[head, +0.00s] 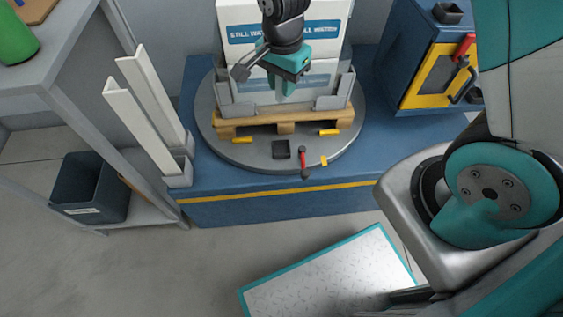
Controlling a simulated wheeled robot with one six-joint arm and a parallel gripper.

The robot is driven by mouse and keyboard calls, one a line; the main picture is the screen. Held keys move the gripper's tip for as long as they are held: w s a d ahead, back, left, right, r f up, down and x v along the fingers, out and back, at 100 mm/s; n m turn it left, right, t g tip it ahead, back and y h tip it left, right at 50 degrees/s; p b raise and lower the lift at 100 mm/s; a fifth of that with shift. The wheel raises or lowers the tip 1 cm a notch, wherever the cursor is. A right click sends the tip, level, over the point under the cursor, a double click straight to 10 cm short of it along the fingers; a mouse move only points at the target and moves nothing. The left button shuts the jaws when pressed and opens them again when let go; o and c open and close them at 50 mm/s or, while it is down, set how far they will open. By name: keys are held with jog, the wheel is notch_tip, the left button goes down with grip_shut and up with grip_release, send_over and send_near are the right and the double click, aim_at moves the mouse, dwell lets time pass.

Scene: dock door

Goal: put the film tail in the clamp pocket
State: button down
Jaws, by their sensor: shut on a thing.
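My gripper (284,92) hangs in front of the boxed load on the pallet, with its teal fingers pointing down. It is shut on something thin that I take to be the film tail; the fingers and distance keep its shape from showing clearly. Greyish film-like panels (331,101) stand around the lower part of the load. A small dark square, seemingly the clamp pocket (281,149), lies on the turntable in front of the pallet. A red-handled clamp lever (303,160) is just to its right. My gripper is above and behind the pocket, apart from it.
The wooden pallet (286,119) stands on a round grey turntable (221,146) with small yellow pieces on it. White posts (140,116) stand to the left. A blue cabinet with a yellow-framed door (409,85) is at right. A grey bin (90,188) sits on the left shelf.

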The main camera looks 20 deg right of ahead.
jog(key=shift+a+f, duration=0.2)
jog(key=shift+f, duration=0.25)
jog(key=shift+f+m+b, duration=0.3)
jog(key=shift+f+b, duration=0.05)
notch_tip(320, 180, down, 19)
jog(key=b, duration=0.6)
jog(key=shift+s, duration=0.1)
